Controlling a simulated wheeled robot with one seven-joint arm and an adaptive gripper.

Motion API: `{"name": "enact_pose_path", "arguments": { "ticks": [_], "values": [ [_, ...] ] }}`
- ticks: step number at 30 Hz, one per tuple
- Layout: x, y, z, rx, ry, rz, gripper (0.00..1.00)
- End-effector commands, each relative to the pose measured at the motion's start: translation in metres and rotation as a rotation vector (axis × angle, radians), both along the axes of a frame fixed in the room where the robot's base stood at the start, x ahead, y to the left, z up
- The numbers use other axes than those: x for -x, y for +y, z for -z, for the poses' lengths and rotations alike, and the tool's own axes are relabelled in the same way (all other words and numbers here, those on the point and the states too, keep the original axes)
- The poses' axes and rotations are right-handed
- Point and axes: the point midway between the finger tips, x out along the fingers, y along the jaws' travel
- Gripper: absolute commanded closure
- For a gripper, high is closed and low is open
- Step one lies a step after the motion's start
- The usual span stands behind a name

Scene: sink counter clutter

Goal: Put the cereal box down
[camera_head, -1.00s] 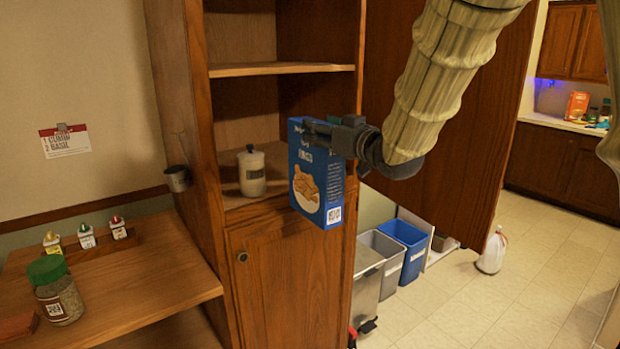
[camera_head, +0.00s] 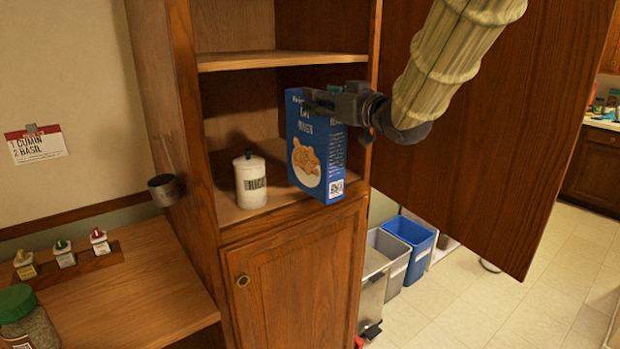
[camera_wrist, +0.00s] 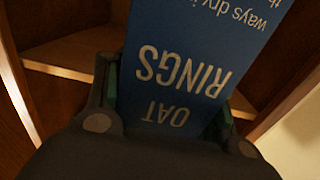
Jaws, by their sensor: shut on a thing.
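The blue cereal box (camera_head: 318,165) is upright at the open cupboard, its lower edge at about the level of the lower shelf (camera_head: 228,208) near the front edge. I cannot tell whether it touches the shelf. My gripper (camera_head: 335,103) is shut on the upper part of the box from the right. In the wrist view the box (camera_wrist: 190,60) shows "OAT RINGS" upside down between the two fingers (camera_wrist: 168,100). A white canister labelled "RICE" (camera_head: 250,182) stands on the same shelf, just left of the box.
An upper shelf (camera_head: 280,60) is above the box. The cupboard's open door (camera_head: 490,130) stands to the right, behind my arm. A metal cup (camera_head: 165,189) is on the cupboard's left side. Bins (camera_head: 410,245) stand on the floor. A spice jar (camera_head: 25,318) sits on the left counter.

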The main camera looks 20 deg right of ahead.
Motion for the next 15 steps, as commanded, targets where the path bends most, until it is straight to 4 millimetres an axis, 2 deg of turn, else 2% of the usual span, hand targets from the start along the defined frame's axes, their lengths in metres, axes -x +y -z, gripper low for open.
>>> {"name": "enact_pose_path", "arguments": {
  "ticks": [1, 8, 11, 15],
  "values": [
    [0.001, 0.0, -0.006, -0.003, 0.001, 0.003, 1.0],
    [0.002, 0.005, -0.004, 0.0, 0.0, 0.009, 1.0],
    [-0.005, 0.005, -0.002, 0.0, 0.0, 0.01, 1.0],
    [-0.023, -0.001, 0.0, 0.002, 0.002, 0.01, 1.0]
  ]
}}
